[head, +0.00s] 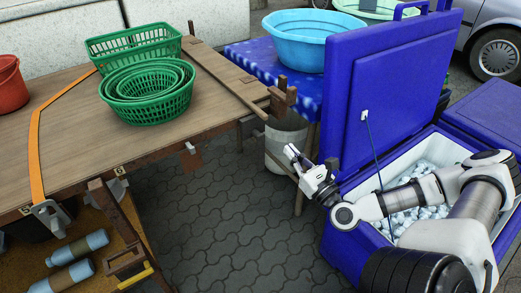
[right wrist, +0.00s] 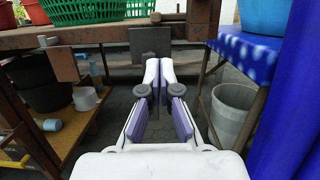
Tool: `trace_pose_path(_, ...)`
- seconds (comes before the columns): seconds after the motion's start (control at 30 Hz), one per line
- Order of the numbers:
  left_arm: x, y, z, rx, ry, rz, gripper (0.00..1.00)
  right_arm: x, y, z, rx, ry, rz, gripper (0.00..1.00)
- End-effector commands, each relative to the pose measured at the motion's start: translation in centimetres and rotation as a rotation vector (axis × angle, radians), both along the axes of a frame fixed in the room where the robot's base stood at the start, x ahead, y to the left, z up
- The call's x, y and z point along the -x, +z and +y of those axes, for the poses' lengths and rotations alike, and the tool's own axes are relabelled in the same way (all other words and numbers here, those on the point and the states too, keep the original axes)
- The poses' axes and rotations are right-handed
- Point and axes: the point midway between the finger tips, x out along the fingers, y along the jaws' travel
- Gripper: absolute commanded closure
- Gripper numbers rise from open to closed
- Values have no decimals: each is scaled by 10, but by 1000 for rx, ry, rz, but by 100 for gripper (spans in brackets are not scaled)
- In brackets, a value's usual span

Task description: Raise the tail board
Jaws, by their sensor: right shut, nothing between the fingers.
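A wooden cart-like bed (head: 70,130) fills the left of the head view. Which piece is the tail board I cannot tell for sure. Metal fittings (head: 190,148) sit along the bed's near edge, with a small brown plate (head: 191,161) hanging below. A dark plate (right wrist: 150,42) and a brown block (right wrist: 62,64) hang below the edge in the right wrist view. My right gripper (head: 290,151) is shut and empty, beyond the bed's right end and apart from it. In the wrist view its fingertips (right wrist: 159,66) point towards the bed's underside. My left gripper is out of view.
Green baskets (head: 147,95) and an orange strap (head: 37,150) lie on the bed. A lower shelf (head: 95,240) holds bottles. A blue cool box with its lid (head: 385,90) up stands right, a grey bucket (head: 285,145) behind my gripper. Paving (head: 215,235) between is clear.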

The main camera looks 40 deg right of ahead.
Motion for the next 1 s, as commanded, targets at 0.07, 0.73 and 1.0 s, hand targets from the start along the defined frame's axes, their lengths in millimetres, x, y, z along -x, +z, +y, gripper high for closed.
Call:
trace_pose_path(0.07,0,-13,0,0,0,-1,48,-2,-6,-2,-13,-12,-24,100)
trace_pose_path(0.73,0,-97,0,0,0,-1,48,-92,16,-11,-2,-5,-20,100)
trace_pose_path(1.0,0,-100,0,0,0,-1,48,-99,24,-12,-7,-8,-22,100)
